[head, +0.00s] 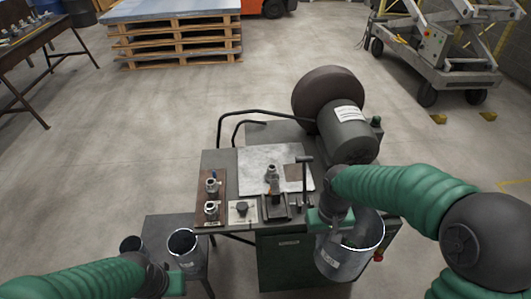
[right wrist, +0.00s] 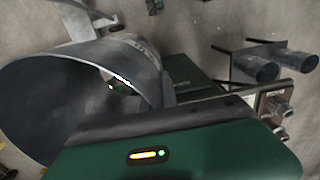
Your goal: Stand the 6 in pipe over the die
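A wide grey metal pipe (head: 345,262), the largest in view, hangs at the right front of the bench. My right gripper (head: 328,222) is shut on its wall near the rim. The right wrist view shows the pipe's open mouth (right wrist: 60,105) beside the gripper. On the bench, a silver fitting (head: 272,178) rises by a black block (head: 274,208) with a lever. Two silver fittings (head: 211,208) stand on a brown board; a dark knob sits on a small pale plate (head: 242,210). I cannot tell which is the die. My left gripper (head: 172,283) is low at the left; its fingers are unclear.
Two narrower pipes (head: 183,246) stand on a low dark stand (head: 168,226) left of the bench. A large grey motor (head: 345,130) with a dark round housing is at the bench's back right. A green cabinet (head: 283,262) is under the bench top. Open floor surrounds it.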

